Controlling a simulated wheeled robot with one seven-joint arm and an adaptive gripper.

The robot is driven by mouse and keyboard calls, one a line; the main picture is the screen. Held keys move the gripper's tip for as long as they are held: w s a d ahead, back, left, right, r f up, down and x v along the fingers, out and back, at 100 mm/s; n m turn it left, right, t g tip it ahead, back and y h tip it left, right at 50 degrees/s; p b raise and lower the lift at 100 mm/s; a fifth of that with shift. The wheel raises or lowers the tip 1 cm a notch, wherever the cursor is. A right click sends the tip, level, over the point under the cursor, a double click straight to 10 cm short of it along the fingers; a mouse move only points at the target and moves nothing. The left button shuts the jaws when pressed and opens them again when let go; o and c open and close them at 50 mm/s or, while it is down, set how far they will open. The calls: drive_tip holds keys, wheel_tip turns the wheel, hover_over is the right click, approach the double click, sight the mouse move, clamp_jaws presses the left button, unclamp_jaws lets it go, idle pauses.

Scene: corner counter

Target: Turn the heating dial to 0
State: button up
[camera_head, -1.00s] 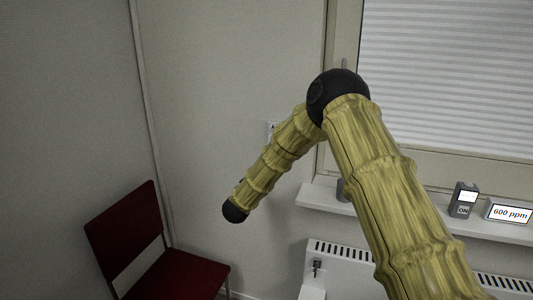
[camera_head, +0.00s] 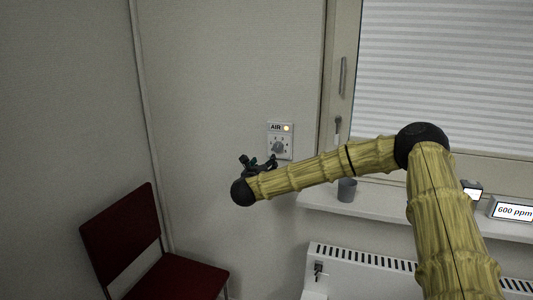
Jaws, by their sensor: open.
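A dial (camera_head: 278,147) sits on a pale wall panel labelled AIR, with a lit orange lamp at its upper right. Its exact setting is too small to read. I see no dial labelled for heating. My gripper (camera_head: 262,161) is dark and small in the picture, at the end of my arm, just left of and below the AIR dial. It appears empty and open. I cannot tell whether it touches the panel.
A white radiator (camera_head: 365,275) with a small dark fitting (camera_head: 318,269) stands under the window sill (camera_head: 385,211). A grey cup (camera_head: 347,190) and a 600 ppm display (camera_head: 512,211) are on the sill. A red chair (camera_head: 125,235) stands at lower left.

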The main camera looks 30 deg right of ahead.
sight(277, 148)
drive_tip(key=w+d+m+p, duration=0.1)
drive_tip(key=w+d, duration=0.1)
drive_tip(key=d, duration=0.1)
drive_tip(key=w+d+r+m+p, duration=0.1)
drive_tip(key=d, duration=0.1)
drive_tip(key=w+d+r+m+p, duration=0.1)
drive_tip(key=w+d, duration=0.1)
drive_tip(key=d, duration=0.1)
drive_tip(key=shift+w+d+m+h, duration=0.3)
drive_tip(key=shift+d+h, duration=0.05)
drive_tip(key=shift+h, duration=0.05)
drive_tip(key=shift+p+x, duration=0.4)
drive_tip(key=shift+x, duration=0.4)
drive_tip(key=c, duration=1.1)
